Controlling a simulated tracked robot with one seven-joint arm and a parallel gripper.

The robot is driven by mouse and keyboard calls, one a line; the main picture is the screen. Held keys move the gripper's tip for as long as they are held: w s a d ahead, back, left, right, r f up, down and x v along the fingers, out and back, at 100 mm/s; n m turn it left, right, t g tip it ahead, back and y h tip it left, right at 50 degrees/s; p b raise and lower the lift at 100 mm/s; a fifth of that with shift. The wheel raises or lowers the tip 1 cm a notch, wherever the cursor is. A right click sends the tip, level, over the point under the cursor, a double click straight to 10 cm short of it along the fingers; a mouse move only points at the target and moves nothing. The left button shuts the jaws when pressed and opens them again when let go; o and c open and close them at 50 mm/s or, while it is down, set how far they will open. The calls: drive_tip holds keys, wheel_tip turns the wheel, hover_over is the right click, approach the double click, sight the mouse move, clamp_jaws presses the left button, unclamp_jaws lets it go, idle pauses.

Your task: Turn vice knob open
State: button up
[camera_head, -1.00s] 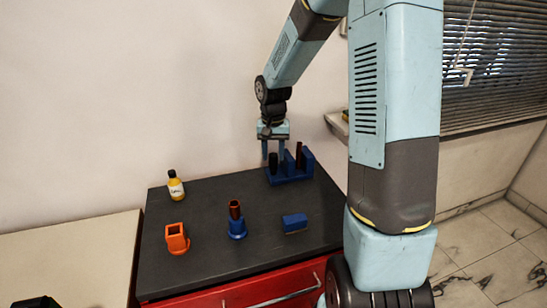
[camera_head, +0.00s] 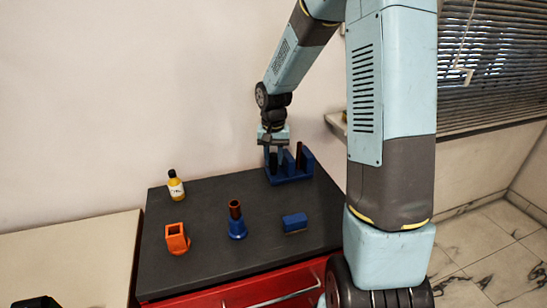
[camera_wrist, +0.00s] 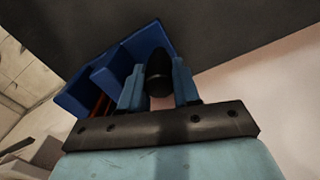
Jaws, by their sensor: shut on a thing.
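The blue vice (camera_head: 293,179) stands at the back right of the dark tabletop in the head view. Its blue blocks (camera_wrist: 147,42) also show in the wrist view. A black knob (camera_wrist: 158,72) at one end of the vice sits between my two fingers in the wrist view. My gripper (camera_head: 274,158) points down over the vice's left end and is shut on the knob. In the head view the fingers mostly hide the knob. How far the vice jaws stand apart is hard to tell.
On the dark tabletop (camera_head: 200,258) stand a yellow bottle (camera_head: 176,188), an orange square-mouthed holder (camera_head: 177,240), a blue stand (camera_head: 237,230) with a dark red tube (camera_head: 235,209), and a blue block (camera_head: 295,223).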

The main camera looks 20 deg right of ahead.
sight(273, 154)
drive_tip(key=shift+n, duration=2.7)
drive_tip(key=o, duration=0.8)
drive_tip(key=shift+c, duration=0.2)
drive_tip(key=m, duration=0.4)
drive_tip(key=shift+m, duration=0.4)
drive_tip(key=shift+r+m, duration=0.2)
drive_tip(key=shift+m, duration=0.1)
wheel_tip(273, 154, up, 13)
drive_tip(key=shift+r, duration=0.2)
